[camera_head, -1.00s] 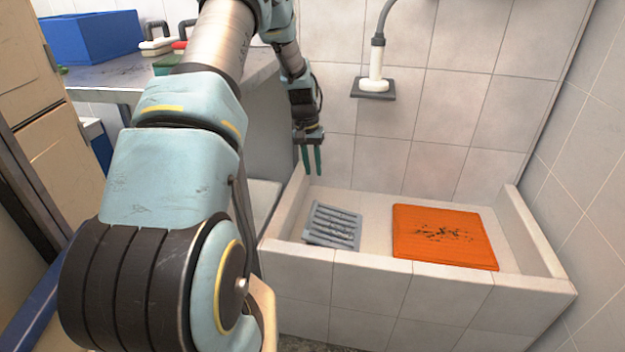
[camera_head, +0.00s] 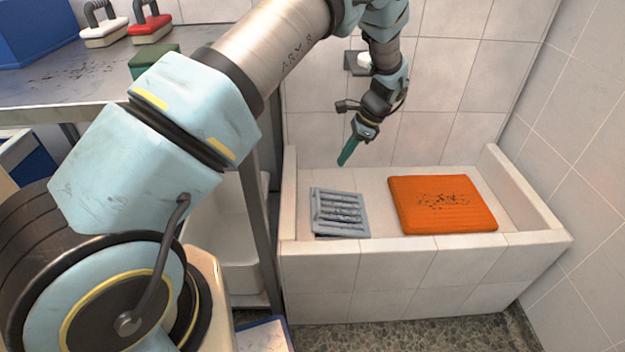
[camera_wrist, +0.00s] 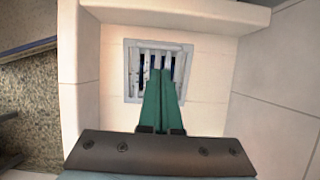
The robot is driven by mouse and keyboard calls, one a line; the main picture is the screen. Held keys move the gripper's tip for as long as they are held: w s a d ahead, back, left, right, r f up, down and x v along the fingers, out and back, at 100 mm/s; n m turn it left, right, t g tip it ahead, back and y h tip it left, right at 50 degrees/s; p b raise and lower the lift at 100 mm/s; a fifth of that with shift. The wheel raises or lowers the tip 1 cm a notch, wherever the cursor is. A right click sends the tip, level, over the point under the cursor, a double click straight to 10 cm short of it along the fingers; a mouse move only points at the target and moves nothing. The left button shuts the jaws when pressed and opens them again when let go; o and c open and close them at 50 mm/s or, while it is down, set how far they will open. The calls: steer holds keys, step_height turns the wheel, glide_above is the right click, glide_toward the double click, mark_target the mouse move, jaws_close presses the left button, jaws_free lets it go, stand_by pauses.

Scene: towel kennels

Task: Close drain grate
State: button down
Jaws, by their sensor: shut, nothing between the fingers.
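The drain grate (camera_head: 339,213) is a grey slatted square at the left end of the tiled basin (camera_head: 420,246). Small dark and light specks show between its bars. I cannot tell whether it lies flat or is slightly raised. In the wrist view the grate (camera_wrist: 158,53) is upper centre, its lower middle hidden by my fingers. My gripper (camera_head: 343,161) has green fingers pressed together, empty, pointing down above and behind the grate in the head view. It looks apart from the grate. The fingers also show in the wrist view (camera_wrist: 161,76).
An orange towel (camera_head: 442,204) with dark specks lies to the right in the basin. The basin's raised rim surrounds both. A metal counter (camera_head: 95,85) at left holds a white brush (camera_head: 104,32), a red brush (camera_head: 151,28) and a blue bin (camera_head: 35,30).

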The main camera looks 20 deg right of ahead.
mark_target(318, 196)
steer(key=x, duration=1.4)
steer(key=shift+d, duration=0.15)
steer(key=shift+a+f, duration=0.25)
steer(key=shift+a, duration=0.05)
steer(key=f, duration=0.1)
steer(key=a+f+h, duration=0.1)
steer(key=f, duration=0.1)
steer(key=shift+w+a+f+g+h+b, duration=0.1)
steer(key=shift+w+a+g+h+b, duration=0.15)
steer(key=shift+g+h+b, duration=0.1)
steer(key=shift+a+f, duration=0.15)
steer(key=w+p+v, duration=0.1)
steer(key=p+v, duration=0.1)
steer(key=v, duration=1.2)
steer(key=shift+s+a+r+p, duration=0.3)
steer(key=shift+s+a, duration=0.05)
steer(key=shift+s, duration=0.05)
